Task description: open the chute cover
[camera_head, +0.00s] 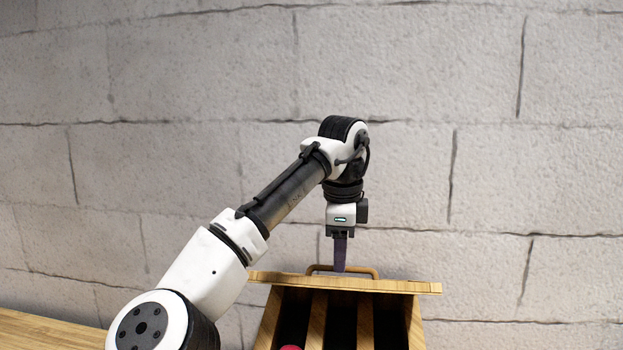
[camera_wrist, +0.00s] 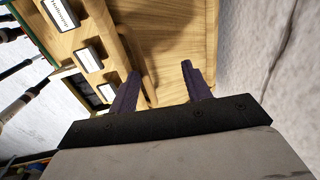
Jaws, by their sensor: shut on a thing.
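The chute cover (camera_head: 410,286) is a flat wooden board across the top of a slatted wooden chute. A looped wooden handle (camera_head: 368,270) stands up from it. My gripper (camera_head: 340,268) points straight down at the handle, with its dark purple fingers at the bar. The wooden face of the cover (camera_wrist: 180,35) shows beyond the fingers. The cover lies about level in the head view.
Dark channels between wooden slats (camera_head: 318,320) open below the cover, with a red round thing (camera_head: 291,347) at the bottom edge. White label plates (camera_wrist: 88,57) show in the wrist view. A block wall (camera_head: 500,150) stands close behind. A wooden surface (camera_head: 40,330) lies at lower left.

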